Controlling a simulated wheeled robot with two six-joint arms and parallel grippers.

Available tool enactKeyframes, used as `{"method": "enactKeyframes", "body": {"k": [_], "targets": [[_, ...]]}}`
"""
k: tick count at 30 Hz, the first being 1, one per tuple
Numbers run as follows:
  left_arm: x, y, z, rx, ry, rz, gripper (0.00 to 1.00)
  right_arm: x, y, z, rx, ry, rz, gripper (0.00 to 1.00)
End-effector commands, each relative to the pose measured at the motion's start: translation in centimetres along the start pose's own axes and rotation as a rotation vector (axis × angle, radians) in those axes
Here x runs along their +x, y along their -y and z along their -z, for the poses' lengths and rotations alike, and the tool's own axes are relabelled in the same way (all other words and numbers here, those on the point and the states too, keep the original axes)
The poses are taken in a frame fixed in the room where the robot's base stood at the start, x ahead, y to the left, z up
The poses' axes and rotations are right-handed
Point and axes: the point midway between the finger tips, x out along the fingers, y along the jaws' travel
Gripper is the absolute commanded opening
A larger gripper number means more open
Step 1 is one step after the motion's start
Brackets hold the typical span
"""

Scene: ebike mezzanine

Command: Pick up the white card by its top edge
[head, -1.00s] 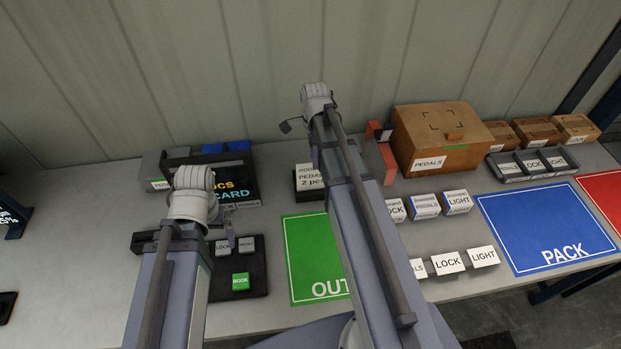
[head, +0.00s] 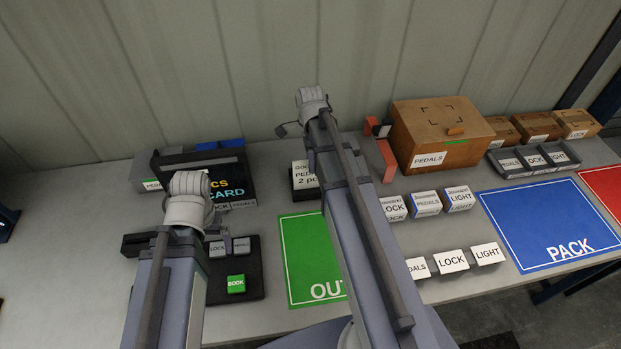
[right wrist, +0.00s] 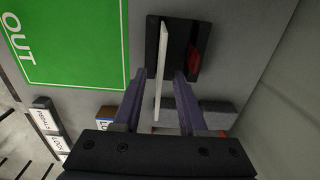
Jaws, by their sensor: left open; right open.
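The white card (head: 304,174) stands upright in a dark stand (head: 306,192) at the back of the table and bears black print including "PEDALS 2 pcs". My right arm partly covers it in the head view. In the right wrist view the card (right wrist: 163,65) is seen nearly edge-on, rising from the black stand (right wrist: 152,38). My right gripper (right wrist: 162,98) is open, with one finger on each side of the card and visible gaps between. My left gripper (head: 138,244) is mostly hidden by its own arm, near a dark tray at the left; it is away from the card.
A green OUT mat (head: 306,262) lies in front of the stand. A brown PEDALS box (head: 440,135) and a red bracket (head: 386,160) stand to the right. Small labelled boxes (head: 427,204) and a blue PACK mat (head: 545,225) lie further right. A wall rises behind.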

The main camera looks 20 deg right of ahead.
Motion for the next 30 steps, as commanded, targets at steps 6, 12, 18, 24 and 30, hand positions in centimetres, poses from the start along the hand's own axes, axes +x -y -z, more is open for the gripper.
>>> {"method": "enactKeyframes", "body": {"k": [6, 12, 18, 24, 30], "targets": [[2.9, -0.3, 0.2, 0.001, 0.0, 0.0, 1.0, 2.9, 0.0, 0.0, 0.0, 0.0, 0.0, 0.41], [4.8, -0.5, 0.3, 0.0, 0.0, 0.0, 1.0, 4.8, 0.0, 0.0, 0.0, 0.0, 0.0, 0.41], [4.7, -0.4, 0.3, 0.0, 0.0, 0.0, 1.0, 4.8, 0.0, 0.0, 0.0, 0.0, 0.0, 0.41], [4.7, -0.4, 0.3, 0.0, 0.0, 0.0, 1.0, 4.7, 0.0, 0.0, 0.0, 0.0, 0.0, 0.28], [4.7, -0.4, 0.3, 0.0, 0.0, 0.0, 1.0, 4.7, 0.0, 0.0, 0.0, 0.0, 0.0, 0.05]]}}
